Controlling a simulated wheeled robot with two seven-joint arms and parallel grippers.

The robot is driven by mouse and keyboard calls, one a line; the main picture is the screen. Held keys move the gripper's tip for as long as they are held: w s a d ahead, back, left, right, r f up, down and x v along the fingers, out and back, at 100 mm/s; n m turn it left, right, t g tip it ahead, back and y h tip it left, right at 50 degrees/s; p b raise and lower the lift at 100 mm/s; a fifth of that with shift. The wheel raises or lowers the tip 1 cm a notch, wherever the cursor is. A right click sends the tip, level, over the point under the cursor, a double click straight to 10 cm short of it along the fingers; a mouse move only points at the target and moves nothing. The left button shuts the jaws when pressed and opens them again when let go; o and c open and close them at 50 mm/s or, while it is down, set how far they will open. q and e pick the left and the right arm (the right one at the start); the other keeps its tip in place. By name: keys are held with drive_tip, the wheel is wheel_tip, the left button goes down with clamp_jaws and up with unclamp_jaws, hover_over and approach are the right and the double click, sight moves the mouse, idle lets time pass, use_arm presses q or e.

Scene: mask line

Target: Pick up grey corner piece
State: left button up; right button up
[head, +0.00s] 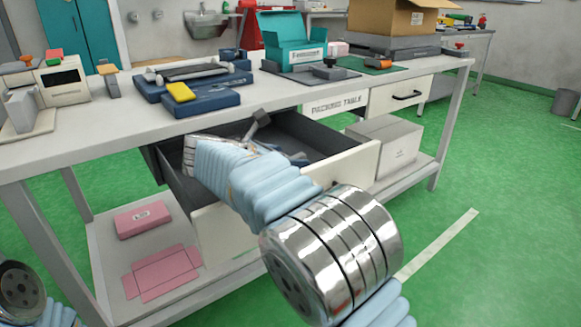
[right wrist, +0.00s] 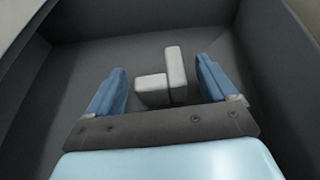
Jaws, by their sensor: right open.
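The grey corner piece (right wrist: 174,75) shows in the right wrist view as a light grey L-shape, with a low block joined to a longer upright part. It lies on the dark floor of the open drawer (head: 345,165). My right gripper (right wrist: 160,72) is open, with its blue fingers on either side of the piece and visible gaps to it. In the head view my right gripper (head: 290,155) reaches down into the drawer, and I cannot make out the piece there. My left gripper is out of the frame.
The drawer's walls (right wrist: 270,60) stand around my right gripper. The packing table (head: 285,95) is above and behind it. A teal box (head: 290,45) and blue trays (head: 205,102) stand on the table.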

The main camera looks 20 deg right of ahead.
drive_tip(key=c, duration=1)
drive_tip(key=shift+c, duration=0.2)
drive_tip(key=shift+r, duration=0.15)
